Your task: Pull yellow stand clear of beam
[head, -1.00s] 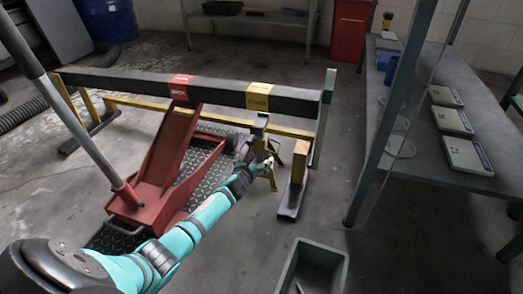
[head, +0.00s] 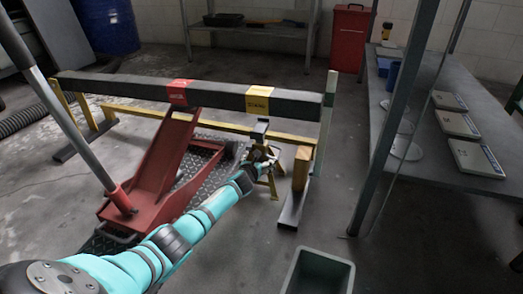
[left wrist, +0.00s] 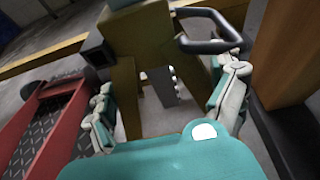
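The yellow stand (head: 264,165) stands upright on the floor below the beam (head: 210,92), by its yellow label. Its dark saddle (head: 260,129) sits a little under the beam, with a visible gap in the head view. My left gripper (head: 256,170) is low at the stand's near side. In the left wrist view, the stand's yellow legs (left wrist: 127,95) lie between the two fingers of my left gripper (left wrist: 164,104). The fingers are spread wide, and I see no firm grip. A dark loop handle (left wrist: 215,45) juts out by the right finger. My right gripper is out of view.
A red floor jack (head: 160,165) stands left of the stand, under the beam's red label. A wooden block (head: 302,168) on a dark foot is close on the right. A grey-green bin (head: 318,272) is in front, and a workbench (head: 430,170) is at right.

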